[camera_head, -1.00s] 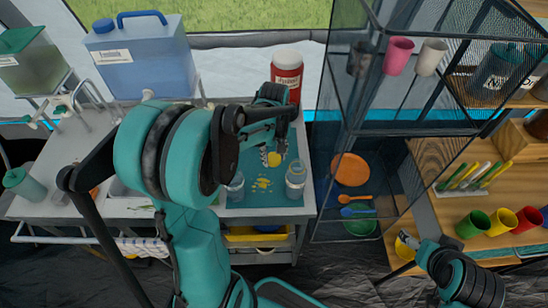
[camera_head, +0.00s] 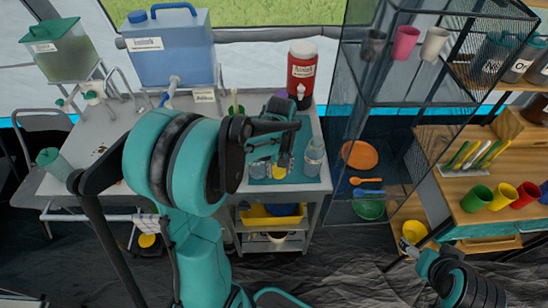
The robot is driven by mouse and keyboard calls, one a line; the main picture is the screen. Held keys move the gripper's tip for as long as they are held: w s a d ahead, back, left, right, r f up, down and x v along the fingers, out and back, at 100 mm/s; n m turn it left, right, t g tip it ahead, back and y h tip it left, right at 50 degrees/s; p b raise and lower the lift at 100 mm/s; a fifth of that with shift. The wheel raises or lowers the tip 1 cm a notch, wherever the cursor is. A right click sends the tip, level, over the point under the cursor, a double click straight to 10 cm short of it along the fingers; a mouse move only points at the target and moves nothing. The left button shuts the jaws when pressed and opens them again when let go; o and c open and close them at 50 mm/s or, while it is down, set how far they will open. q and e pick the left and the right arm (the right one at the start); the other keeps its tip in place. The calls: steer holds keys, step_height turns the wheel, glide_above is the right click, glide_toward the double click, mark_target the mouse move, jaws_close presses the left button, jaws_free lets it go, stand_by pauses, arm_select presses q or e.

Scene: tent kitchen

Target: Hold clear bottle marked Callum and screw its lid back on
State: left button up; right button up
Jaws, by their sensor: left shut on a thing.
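My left gripper (camera_head: 283,160) hangs over the teal mat (camera_head: 290,181) on the metal table. It is shut on a small yellow round thing (camera_head: 278,172) that looks like a lid. A clear bottle (camera_head: 314,156) stands upright at the right of the mat, apart from the gripper. Another clear bottle (camera_head: 259,171) stands at the mat's left, partly hidden by my arm. No name can be read on either bottle. My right gripper (camera_head: 408,243) is low at the right, away from the table; its fingers are too small to judge.
A red drink cooler (camera_head: 301,72) stands behind the mat; a blue water container (camera_head: 170,45) is at the back left. A dark mesh shelf (camera_head: 345,120) rises close right of the table. Colored cups (camera_head: 476,198) stand on the wooden counter at the right.

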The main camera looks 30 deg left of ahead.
arm_select(q)
steer(key=shift+s+d+f+m+b, duration=0.1)
steer(key=shift+d+f+m+b, duration=0.25)
steer(key=shift+d+f+m, duration=0.95)
steer(key=shift+w+d+f+m+b, duration=0.1)
steer(key=shift+d+f+m+b, duration=0.2)
steer(key=shift+d+f+m, duration=1)
steer(key=shift+s+d+f+m+b, duration=0.1)
steer(key=shift+d+f+m+b, duration=0.25)
steer(key=shift+d+f+m, duration=0.95)
